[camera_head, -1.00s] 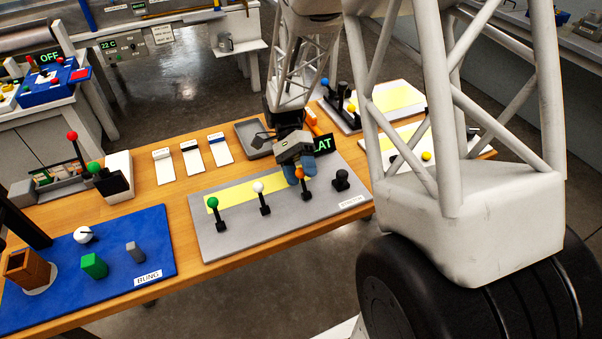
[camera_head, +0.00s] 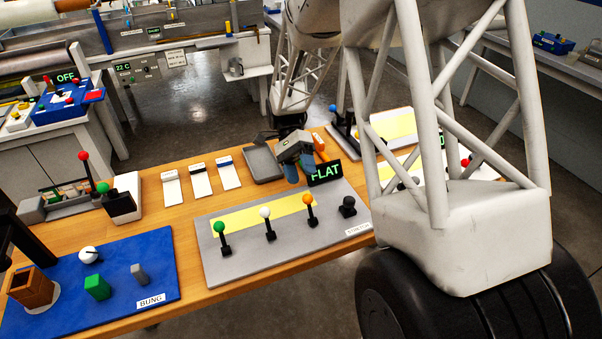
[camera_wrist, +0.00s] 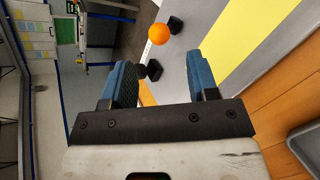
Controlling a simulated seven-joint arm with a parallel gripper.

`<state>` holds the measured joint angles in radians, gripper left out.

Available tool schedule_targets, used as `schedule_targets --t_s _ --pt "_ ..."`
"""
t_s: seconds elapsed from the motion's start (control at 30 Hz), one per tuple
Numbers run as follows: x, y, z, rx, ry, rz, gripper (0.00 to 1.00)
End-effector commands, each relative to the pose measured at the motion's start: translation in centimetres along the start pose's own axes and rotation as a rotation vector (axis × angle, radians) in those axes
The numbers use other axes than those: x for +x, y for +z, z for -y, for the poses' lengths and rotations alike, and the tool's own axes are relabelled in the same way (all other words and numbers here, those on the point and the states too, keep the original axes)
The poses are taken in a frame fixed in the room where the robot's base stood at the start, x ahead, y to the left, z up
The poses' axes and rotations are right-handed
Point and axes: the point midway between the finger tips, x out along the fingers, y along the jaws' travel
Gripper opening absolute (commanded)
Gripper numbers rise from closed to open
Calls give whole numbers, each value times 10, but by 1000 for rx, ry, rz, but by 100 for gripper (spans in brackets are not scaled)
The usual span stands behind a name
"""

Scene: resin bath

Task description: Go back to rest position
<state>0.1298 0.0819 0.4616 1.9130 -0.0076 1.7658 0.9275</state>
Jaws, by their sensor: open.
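My gripper (camera_head: 299,172) is open and empty. It hangs just behind the grey lever panel (camera_head: 212,264), in front of the small screen reading FLAT (camera_head: 325,173). The panel carries a green-knobbed lever (camera_head: 219,228), a white-knobbed lever (camera_head: 265,213), an orange-knobbed lever (camera_head: 308,199) and a black knob (camera_head: 348,206). The gripper is apart from all of them. In the wrist view, the blue fingers of my gripper (camera_wrist: 166,84) are spread wide, and the orange knob (camera_wrist: 159,33) shows beyond them with nothing between the fingers.
A grey tray (camera_head: 263,164) and several white cards (camera_head: 201,181) lie left of my gripper. A blue mat (camera_head: 60,318) with blocks is at the lower left. A red-and-green-knobbed lever box (camera_head: 121,207) stands behind it. More lever panels (camera_head: 392,126) stand to the right.

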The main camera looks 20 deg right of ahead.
Motion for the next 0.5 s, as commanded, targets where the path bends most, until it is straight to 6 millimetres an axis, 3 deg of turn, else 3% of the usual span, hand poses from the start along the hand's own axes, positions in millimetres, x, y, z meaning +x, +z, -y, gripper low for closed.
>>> schedule_targets --t_s 0.5 --pt "1 7 -7 -25 -27 -25 54"
